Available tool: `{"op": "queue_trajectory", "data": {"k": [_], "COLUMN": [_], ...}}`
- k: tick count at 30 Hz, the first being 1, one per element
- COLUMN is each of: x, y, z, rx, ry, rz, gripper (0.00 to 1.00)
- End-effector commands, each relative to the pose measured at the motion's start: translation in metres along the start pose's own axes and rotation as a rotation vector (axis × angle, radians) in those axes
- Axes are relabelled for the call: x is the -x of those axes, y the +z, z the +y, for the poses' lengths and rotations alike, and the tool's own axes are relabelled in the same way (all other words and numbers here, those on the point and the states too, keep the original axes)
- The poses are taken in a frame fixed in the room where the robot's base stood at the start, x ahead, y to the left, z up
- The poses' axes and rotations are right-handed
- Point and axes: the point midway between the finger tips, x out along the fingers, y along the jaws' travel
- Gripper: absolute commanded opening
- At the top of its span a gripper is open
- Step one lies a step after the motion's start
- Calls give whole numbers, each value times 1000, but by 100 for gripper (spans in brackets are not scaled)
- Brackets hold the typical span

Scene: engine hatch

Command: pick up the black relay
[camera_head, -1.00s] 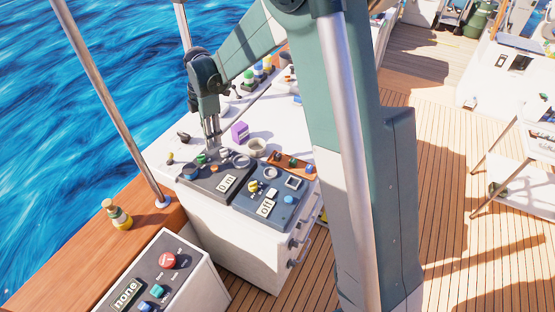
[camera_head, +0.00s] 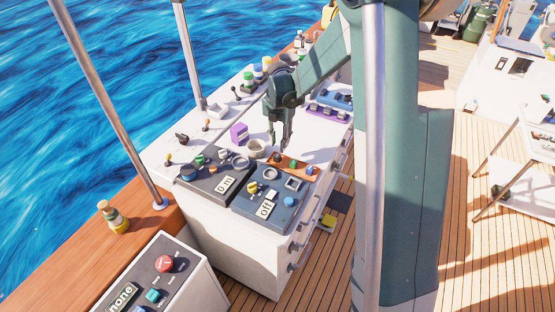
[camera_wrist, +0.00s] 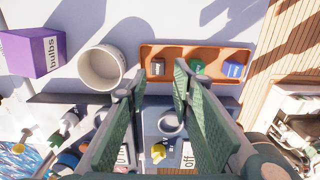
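The black relay (camera_wrist: 158,67) sits at the left end of a shallow orange tray (camera_wrist: 215,53) in the wrist view. A green relay (camera_wrist: 197,66) is in the middle and a blue relay (camera_wrist: 233,69) at the right end. My gripper (camera_wrist: 159,78) is open and empty, its fingertips apart on either side of the black relay's line of sight. In the head view my gripper (camera_head: 284,148) points down over the left end of the tray (camera_head: 299,170). Its exact height above the relay is hard to tell.
A grey-white cup (camera_wrist: 101,68) and a purple bulbs box (camera_wrist: 32,52) stand left of the tray; the box also shows in the head view (camera_head: 239,132). Two dark control panels with knobs (camera_head: 270,205) lie in front. A purple rack (camera_head: 328,112) stands behind. White counter shows around.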

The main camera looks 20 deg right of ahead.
Motion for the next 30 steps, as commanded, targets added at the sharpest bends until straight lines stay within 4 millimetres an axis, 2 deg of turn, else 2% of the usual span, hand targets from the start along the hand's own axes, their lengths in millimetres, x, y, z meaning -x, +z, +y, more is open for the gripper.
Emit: {"op": "queue_trajectory", "data": {"k": [8,19,30], "x": [-1,-25,-26], "y": [0,-1,-1], "z": [0,1,1], "rx": [-1,-1,-1], "ry": [0,0,0], "rz": [0,0,1], "gripper": [24,24,24]}}
